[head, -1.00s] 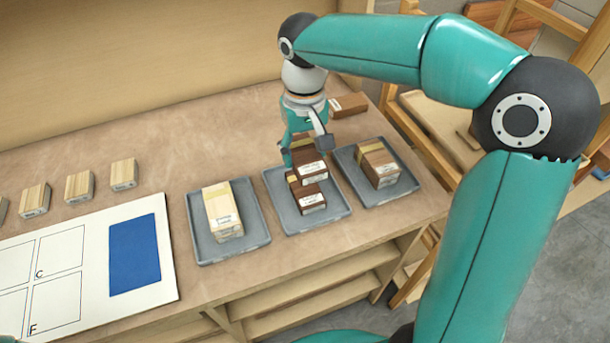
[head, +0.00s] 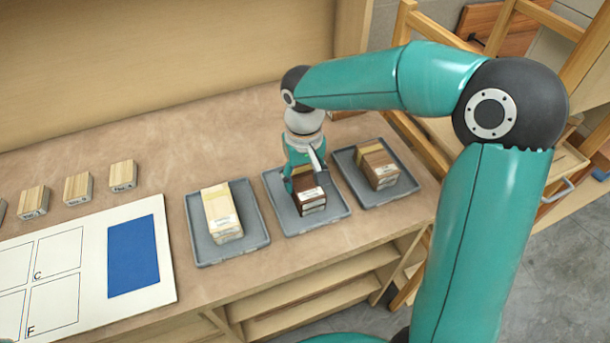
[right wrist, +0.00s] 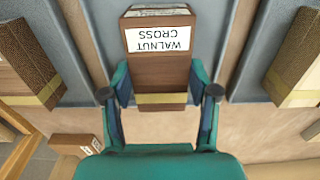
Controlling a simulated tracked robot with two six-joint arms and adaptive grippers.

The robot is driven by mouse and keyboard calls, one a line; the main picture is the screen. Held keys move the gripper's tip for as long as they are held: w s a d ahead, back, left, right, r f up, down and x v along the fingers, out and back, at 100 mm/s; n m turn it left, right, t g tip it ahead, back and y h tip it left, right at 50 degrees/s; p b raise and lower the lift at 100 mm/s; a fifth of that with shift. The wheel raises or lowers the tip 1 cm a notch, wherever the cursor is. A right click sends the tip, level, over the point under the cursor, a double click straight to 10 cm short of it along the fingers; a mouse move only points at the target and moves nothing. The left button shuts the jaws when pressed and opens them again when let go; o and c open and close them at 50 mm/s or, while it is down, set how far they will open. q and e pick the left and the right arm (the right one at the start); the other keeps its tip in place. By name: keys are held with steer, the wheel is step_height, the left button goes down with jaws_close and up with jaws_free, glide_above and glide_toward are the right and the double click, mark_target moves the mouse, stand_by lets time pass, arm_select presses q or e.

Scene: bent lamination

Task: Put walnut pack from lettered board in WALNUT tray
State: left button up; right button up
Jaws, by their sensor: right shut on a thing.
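My right gripper (head: 305,178) is shut on a dark brown walnut pack (head: 309,192). In the right wrist view its two fingers (right wrist: 159,95) clasp the walnut pack (right wrist: 160,68), whose label reads WALNUT CROSS. The lettered board (head: 80,300) lies at left, with visible squares C and F bare beside a blue patch.
The left tray (head: 256,226) holds a pale pack (head: 221,210). The right tray (head: 403,189) holds a brown pack (head: 379,168). Several small pale blocks (head: 78,189) stand behind the board. A brown pack (right wrist: 75,145) lies on the bench behind the trays.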

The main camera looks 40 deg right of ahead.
mark_target(304, 180)
steer(key=o, duration=1.2)
step_height(304, 180, up, 12)
steer(key=p, duration=0.1)
